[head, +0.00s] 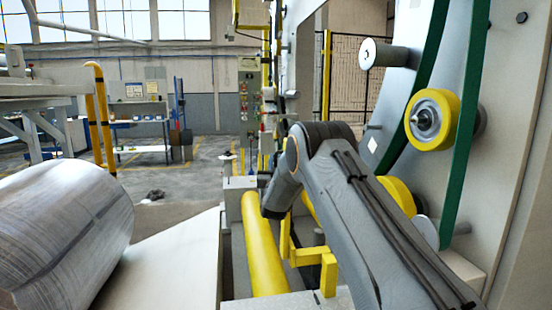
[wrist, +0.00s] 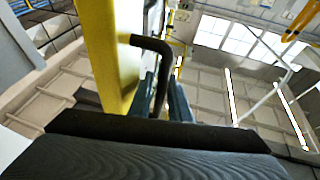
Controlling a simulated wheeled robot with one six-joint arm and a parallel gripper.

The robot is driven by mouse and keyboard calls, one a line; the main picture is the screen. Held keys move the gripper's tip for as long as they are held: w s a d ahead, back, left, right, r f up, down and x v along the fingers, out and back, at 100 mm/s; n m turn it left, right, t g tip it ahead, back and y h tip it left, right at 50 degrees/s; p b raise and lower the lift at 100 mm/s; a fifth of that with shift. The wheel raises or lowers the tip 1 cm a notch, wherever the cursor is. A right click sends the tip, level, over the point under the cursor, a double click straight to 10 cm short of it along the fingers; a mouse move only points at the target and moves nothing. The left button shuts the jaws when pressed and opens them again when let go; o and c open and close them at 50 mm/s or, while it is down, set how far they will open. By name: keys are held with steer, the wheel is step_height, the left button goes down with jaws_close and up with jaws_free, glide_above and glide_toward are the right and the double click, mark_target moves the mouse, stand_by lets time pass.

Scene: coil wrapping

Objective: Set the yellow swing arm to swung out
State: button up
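The yellow swing arm (wrist: 110,60) is a flat yellow bar at the left of the wrist view. A black bent handle (wrist: 152,43) sticks out from it and turns down toward my gripper. My gripper (wrist: 161,90) has its two fingers on either side of the handle's end, close against it with no clear gap, so it looks shut on the handle. In the head view a yellow bracket (head: 329,273), likely part of the swing arm, shows low in the middle, partly behind my arm. My gripper is hidden there behind my own arm.
A yellow roller (head: 262,245) lies left of my arm. A large metal coil (head: 65,235) sits at left. The machine's grey panel (head: 515,130), with a yellow wheel (head: 432,120) and green belts (head: 465,160), stands close at right. Open floor (head: 185,180) lies beyond.

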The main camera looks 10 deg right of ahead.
steer(key=shift+w+d+r, duration=0.1)
steer(key=shift+w+r, duration=0.1)
steer(key=shift+w, duration=0.35)
jaws_close()
